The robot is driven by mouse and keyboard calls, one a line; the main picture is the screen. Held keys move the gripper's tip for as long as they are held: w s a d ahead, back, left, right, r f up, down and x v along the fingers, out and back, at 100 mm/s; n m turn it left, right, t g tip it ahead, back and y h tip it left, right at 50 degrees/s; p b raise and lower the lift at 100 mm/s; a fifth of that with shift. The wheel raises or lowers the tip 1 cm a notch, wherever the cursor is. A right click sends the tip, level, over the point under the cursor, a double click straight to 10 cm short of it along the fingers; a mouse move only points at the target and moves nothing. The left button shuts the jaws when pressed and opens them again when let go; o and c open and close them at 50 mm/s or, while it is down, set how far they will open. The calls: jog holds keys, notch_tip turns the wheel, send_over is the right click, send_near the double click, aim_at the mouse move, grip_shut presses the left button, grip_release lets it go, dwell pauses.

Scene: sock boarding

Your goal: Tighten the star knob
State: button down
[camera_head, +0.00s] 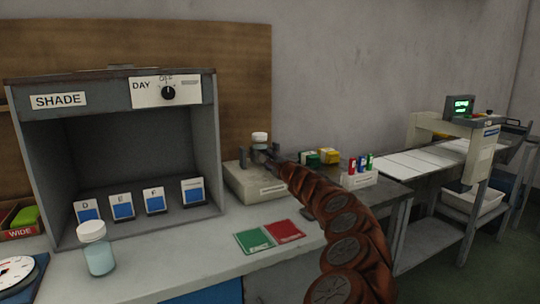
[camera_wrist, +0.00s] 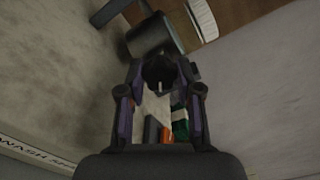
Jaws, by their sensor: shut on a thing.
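My gripper (camera_head: 272,156) is at the end of my brown segmented arm, over the right side of the beige bench device (camera_head: 250,182). In the wrist view my gripper (camera_wrist: 160,78) has its two purple-sided fingers closed in on a dark rounded piece (camera_wrist: 158,71), which appears to be the star knob. A small pale pin shows at its middle. The fingers hide its sides, and its lobes cannot be made out. In the head view the knob is too small and covered to tell. A white-topped piece (camera_head: 260,137) stands upright on the device.
The shade booth (camera_head: 115,89) with blue cards stands left. A jar (camera_head: 96,250) stands before it. Green (camera_head: 254,240) and red (camera_head: 284,231) patches lie on the bench front. A white rack with coloured bottles (camera_head: 359,178) and yellow and green blocks (camera_head: 329,156) are close right of my gripper.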

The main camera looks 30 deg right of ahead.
jog(key=m+p, duration=0.2)
jog(key=m, duration=0.3)
jog(key=shift+r+m, duration=0.1)
jog(key=shift+m, duration=0.2)
jog(key=shift+m+p, duration=0.7)
jog(key=shift+m, duration=1.3)
jog(key=c, duration=0.8)
grip_release()
jog(key=shift+s, duration=0.15)
jog(key=shift+s+d, duration=0.1)
jog(key=shift+s, duration=0.3)
jog(key=shift+s+a, duration=0.2)
jog(key=shift+s, duration=1.6)
jog(key=shift+s+a, duration=0.25)
jog(key=shift+s, duration=1.6)
jog(key=shift+s+a, duration=0.2)
jog(key=shift+s, duration=1.6)
